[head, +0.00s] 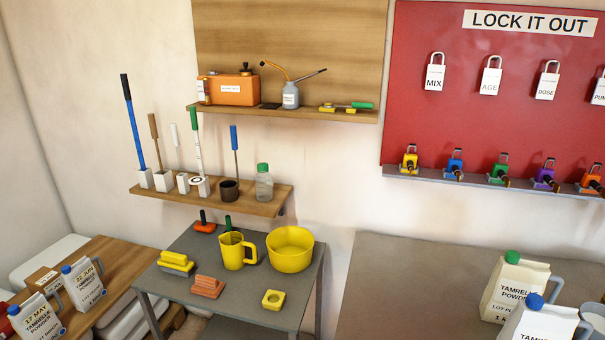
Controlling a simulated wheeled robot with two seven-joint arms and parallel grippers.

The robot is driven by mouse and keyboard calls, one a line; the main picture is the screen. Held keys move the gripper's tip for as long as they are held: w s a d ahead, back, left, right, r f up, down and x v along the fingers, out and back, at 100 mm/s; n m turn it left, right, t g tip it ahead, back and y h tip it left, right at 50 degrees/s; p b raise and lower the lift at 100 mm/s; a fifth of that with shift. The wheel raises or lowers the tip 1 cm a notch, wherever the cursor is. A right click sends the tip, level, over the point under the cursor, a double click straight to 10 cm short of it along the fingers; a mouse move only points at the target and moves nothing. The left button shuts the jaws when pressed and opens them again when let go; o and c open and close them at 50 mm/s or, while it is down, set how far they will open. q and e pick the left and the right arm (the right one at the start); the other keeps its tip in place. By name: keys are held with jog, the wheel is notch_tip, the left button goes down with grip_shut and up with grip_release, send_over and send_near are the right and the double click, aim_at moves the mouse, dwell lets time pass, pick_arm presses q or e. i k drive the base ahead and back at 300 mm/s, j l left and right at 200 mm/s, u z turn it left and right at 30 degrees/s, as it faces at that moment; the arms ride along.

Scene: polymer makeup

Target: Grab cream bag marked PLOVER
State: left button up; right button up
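A cream bag with a green cap (512,286) stands on the grey table at the lower right. Its label reads TAMRELLE POWDER, with a line below that seems to start with LOT P; the rest is hidden. A second cream bag with a blue cap (540,322) stands in front and partly covers it; its lower label is cut off by the frame. Two more cream bags with blue caps, one marked 17 MAR (38,318) and one marked 22 JUN (84,284), stand on the wooden table at left. I cannot read PLOVER in full anywhere. Neither gripper is in view.
The grey table at right (420,285) is clear on its left part. A small grey table (228,291) holds a yellow jug (236,251), a yellow bowl (290,250) and brushes. A wall shelf (262,206) holds upright tools. A red lockout board (440,120) hangs at right.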

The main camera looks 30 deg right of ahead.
aim_at(509, 282)
jog(key=i+z, duration=0.25)
jog(key=z, duration=0.15)
jog(key=i+j+z, duration=0.15)
jog(key=z, duration=0.25)
jog(key=i+j+z, duration=0.2)
jog(key=i+z, duration=0.2)
jog(key=i+j+z, duration=0.15)
jog(key=z, duration=0.25)
jog(key=j, duration=0.05)
